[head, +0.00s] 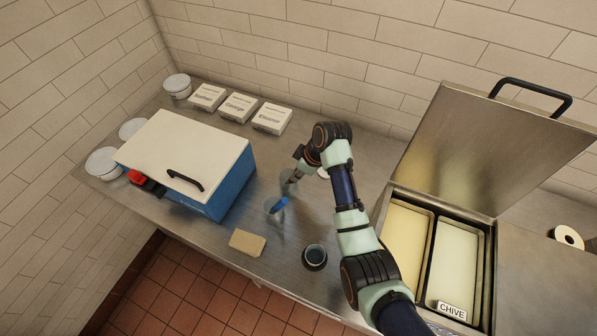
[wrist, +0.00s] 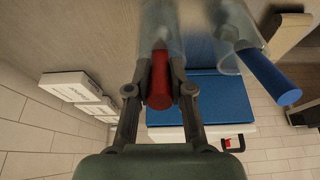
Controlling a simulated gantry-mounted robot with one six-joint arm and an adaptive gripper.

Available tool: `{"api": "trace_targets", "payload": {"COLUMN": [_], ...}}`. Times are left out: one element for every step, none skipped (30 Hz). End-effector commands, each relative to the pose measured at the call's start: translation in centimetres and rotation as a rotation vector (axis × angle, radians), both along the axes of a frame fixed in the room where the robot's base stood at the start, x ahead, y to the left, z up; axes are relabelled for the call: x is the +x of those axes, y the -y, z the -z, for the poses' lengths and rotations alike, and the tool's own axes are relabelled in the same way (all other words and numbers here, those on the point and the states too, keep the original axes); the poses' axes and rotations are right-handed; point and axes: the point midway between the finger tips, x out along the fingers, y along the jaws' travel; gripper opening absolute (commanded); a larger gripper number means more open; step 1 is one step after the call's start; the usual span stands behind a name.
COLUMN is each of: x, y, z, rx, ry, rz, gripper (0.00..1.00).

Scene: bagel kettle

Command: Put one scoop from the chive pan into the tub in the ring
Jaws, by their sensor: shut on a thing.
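My gripper (wrist: 160,82) is shut on the red handle (wrist: 159,92) of a tool whose far end lies in or over a clear holder (wrist: 160,22). In the head view my gripper (head: 293,179) is low over the counter. A blue-handled tool (wrist: 268,75) leans in a second clear holder (wrist: 225,40) beside it. The chive pan (head: 455,262), with pale contents, is the right one of two pans, by the CHIVE label (head: 452,310). A dark round tub (head: 315,254) stands on the counter in what looks like a dark ring. The red tool's head is not clear.
A blue box (head: 232,182) with a white lid stands left. A yellowish pan (head: 408,240) adjoins the chive pan under a raised metal lid (head: 475,150). A tan sponge-like block (head: 247,242) lies at the front edge. White boxes (head: 238,107) and white tubs (head: 177,86) line the back.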

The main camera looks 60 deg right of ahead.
Motion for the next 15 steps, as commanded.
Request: {"api": "trace_targets", "payload": {"x": [0.0, 0.0, 0.0, 0.0, 0.0, 0.0, 0.0, 0.0, 0.0, 0.0, 0.0, 0.0, 0.0, 0.0, 0.0], "y": [0.0, 0.0, 0.0, 0.0, 0.0, 0.0, 0.0, 0.0, 0.0, 0.0, 0.0, 0.0, 0.0, 0.0, 0.0], "z": [0.0, 0.0, 0.0, 0.0, 0.0, 0.0, 0.0, 0.0, 0.0, -0.1, -0.2, -0.5, -0.7, -1.0, -1.3], "rx": [0.000, 0.000, 0.000, 0.000, 0.000, 0.000, 0.000, 0.000, 0.000, 0.000, 0.000, 0.000, 0.000, 0.000, 0.000], "ry": [0.000, 0.000, 0.000, 0.000, 0.000, 0.000, 0.000, 0.000, 0.000, 0.000, 0.000, 0.000, 0.000, 0.000, 0.000], "rz": [0.000, 0.000, 0.000, 0.000, 0.000, 0.000, 0.000, 0.000, 0.000, 0.000, 0.000, 0.000, 0.000, 0.000, 0.000], "gripper": [0.00, 0.00, 0.00, 0.00, 0.00, 0.00, 0.00, 0.00, 0.00, 0.00, 0.00, 0.00, 0.00, 0.00, 0.00]}}
